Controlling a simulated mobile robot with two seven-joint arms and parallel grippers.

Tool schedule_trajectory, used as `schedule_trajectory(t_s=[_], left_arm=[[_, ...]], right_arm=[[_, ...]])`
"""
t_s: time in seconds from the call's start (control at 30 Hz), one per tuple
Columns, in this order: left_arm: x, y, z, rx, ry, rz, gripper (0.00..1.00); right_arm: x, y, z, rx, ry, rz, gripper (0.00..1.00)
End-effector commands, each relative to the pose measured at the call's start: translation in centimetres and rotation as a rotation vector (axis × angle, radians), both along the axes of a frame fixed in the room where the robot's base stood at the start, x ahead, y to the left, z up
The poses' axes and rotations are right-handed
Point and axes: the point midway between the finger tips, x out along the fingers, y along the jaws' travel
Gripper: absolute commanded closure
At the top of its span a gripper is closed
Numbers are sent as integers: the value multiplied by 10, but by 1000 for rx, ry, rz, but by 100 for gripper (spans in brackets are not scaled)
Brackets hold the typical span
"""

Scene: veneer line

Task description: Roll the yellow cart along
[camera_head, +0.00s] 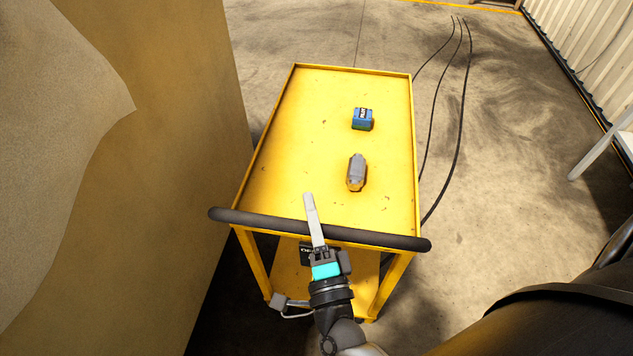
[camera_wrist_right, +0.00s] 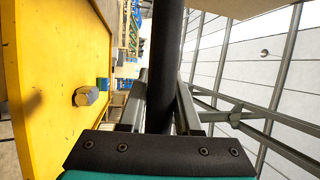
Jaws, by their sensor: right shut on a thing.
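The yellow cart (camera_head: 340,110) stands ahead of me in the head view, with a flat rimmed top and a lower shelf. Its black push handle (camera_head: 385,239) runs across the near end. My right gripper (camera_head: 312,215) is at the middle of this handle, shut on it. In the right wrist view the handle (camera_wrist_right: 165,70) passes between the two fingers of the gripper (camera_wrist_right: 160,100), and the yellow cart top (camera_wrist_right: 60,60) is at the left. My left gripper is not in view.
A blue box (camera_head: 362,119) and a grey part (camera_head: 356,173) lie on the cart top. A large tan panel (camera_head: 190,100) stands close on the left. Black cables (camera_head: 462,110) lie on the floor right of the cart. A corrugated white wall (camera_head: 595,45) is at the far right.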

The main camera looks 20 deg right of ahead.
Motion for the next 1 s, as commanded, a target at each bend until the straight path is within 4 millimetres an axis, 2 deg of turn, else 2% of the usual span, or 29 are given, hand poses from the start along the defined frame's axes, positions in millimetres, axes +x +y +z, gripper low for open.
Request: schedule_trajectory(t_s=[0.1,0.3,0.83,0.87,1.0], left_arm=[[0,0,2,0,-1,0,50],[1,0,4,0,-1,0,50],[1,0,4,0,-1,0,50],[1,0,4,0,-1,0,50],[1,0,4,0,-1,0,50]], right_arm=[[-18,12,-1,2,7,4,100],[-34,24,-1,0,5,4,100],[-40,28,-1,-1,2,3,100],[-40,28,-1,-1,2,3,64],[-39,27,-1,-1,1,2,49]])
